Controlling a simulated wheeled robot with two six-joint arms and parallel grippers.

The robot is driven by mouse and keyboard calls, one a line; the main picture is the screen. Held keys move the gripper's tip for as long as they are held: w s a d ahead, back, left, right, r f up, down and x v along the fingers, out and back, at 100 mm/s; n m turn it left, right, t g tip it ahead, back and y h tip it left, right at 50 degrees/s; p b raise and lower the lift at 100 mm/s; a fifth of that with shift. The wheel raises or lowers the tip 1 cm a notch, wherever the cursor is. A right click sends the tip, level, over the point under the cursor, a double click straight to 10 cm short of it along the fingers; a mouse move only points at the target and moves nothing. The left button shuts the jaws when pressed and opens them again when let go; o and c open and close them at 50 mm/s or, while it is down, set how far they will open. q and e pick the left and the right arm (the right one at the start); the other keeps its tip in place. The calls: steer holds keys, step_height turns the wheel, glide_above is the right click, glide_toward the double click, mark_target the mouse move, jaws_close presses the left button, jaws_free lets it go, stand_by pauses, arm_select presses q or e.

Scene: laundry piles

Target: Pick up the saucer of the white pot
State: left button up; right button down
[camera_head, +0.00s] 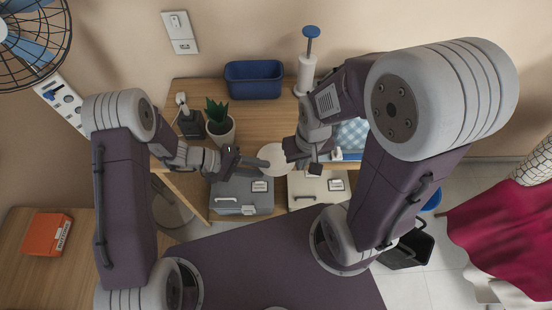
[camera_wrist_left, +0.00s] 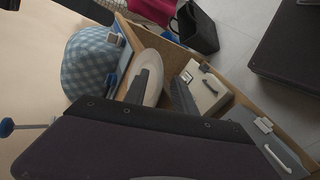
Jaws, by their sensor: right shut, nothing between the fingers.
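The saucer (camera_head: 274,158) is a pale round disc at the front edge of the wooden table. The white pot (camera_head: 220,130) holds a green plant and stands behind it to the left. My left gripper (camera_head: 256,161) reaches the saucer's left side. In the left wrist view the saucer (camera_wrist_left: 152,92) shows beside the dark fingers; one finger covers part of it, and the fingers stand apart. I cannot tell whether they touch it. My right gripper (camera_head: 291,156) is shut and empty just right of the saucer, partly hidden by its own arm.
A grey case (camera_head: 241,194) and a cream case (camera_head: 316,190) lie below the table's front edge. A blue checked item (camera_head: 351,133) sits at right.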

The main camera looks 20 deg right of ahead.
arm_select(q)
jaws_close()
stand_by(1.4)
